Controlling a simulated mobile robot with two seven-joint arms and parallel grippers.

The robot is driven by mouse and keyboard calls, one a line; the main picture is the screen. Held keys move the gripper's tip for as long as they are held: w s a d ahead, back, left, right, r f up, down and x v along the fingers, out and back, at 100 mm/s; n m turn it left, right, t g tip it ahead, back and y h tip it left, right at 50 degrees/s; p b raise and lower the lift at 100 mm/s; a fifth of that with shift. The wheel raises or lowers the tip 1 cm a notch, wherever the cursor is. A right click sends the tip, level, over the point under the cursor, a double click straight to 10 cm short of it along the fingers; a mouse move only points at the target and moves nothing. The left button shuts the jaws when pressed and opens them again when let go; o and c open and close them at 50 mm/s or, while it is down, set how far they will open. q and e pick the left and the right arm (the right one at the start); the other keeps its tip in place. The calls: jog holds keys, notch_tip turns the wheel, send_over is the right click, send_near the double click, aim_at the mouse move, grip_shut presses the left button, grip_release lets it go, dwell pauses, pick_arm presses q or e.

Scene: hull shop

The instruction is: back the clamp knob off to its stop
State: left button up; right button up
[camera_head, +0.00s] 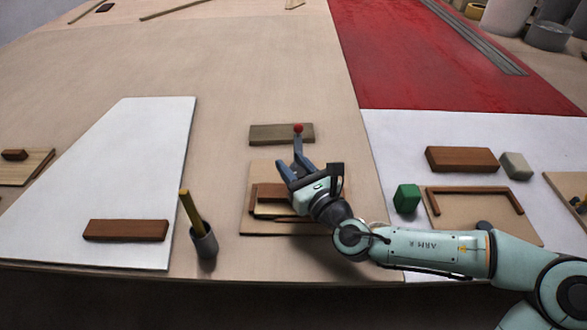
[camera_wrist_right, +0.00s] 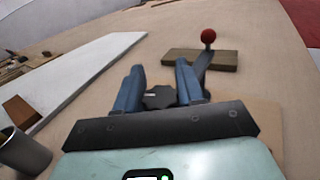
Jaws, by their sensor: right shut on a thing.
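The clamp knob (camera_wrist_right: 160,97) is dark and lobed and shows between the two blue fingers in the right wrist view. My right gripper (camera_wrist_right: 160,78) is shut on it, one finger on each side. In the head view my right gripper (camera_head: 294,170) is over the far part of a wooden board (camera_head: 247,214), and the knob cannot be made out there. Just beyond the fingers a dark lever with a red ball (camera_head: 298,128) rises in front of a wood block (camera_head: 267,135); the ball also shows in the right wrist view (camera_wrist_right: 208,36). My left gripper is not in view.
To the left are a grey cup (camera_head: 205,244) with a yellow stick and a brown block (camera_head: 126,230) on a white panel (camera_head: 135,150). To the right are a green block (camera_head: 407,198), a brown block (camera_head: 461,159) and a framed board (camera_head: 470,229). The table beyond is mostly clear.

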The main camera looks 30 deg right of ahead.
jog(key=shift+n+y, duration=0.7)
jog(key=shift+y, duration=0.4)
jog(key=n+g+y, duration=0.1)
jog(key=n+y, duration=0.1)
jog(key=y, duration=0.1)
jog(key=n+g+y, duration=0.1)
jog(key=n+y, duration=0.1)
jog(key=y, duration=0.1)
jog(key=a+n+g+y, duration=0.1)
jog(key=n+y, duration=0.1)
jog(key=shift+s+f+g+y, duration=0.15)
jog(key=shift+f+g+y, duration=0.1)
jog(key=shift+g+y, duration=0.15)
jog(key=n+g+y, duration=0.1)
jog(key=g, duration=0.1)
jog(key=n+g+y, duration=0.2)
jog(key=a+n+g+y, duration=0.1)
jog(key=n+g+y, duration=0.1)
jog(key=shift+s+r, duration=0.1)
jog(key=shift+s, duration=0.25)
jog(key=n+g, duration=0.1)
jog(key=n+g+y, duration=0.1)
jog(key=g, duration=0.1)
jog(key=shift+s+n+g, duration=0.25)
jog(key=shift+n+g, duration=0.15)
jog(key=shift+s+n+g+y, duration=0.1)
jog(key=shift+n+g+y, duration=0.3)
jog(key=shift+g, duration=0.2)
jog(key=shift+s+f, duration=0.1)
jog(key=shift+f, duration=0.1)
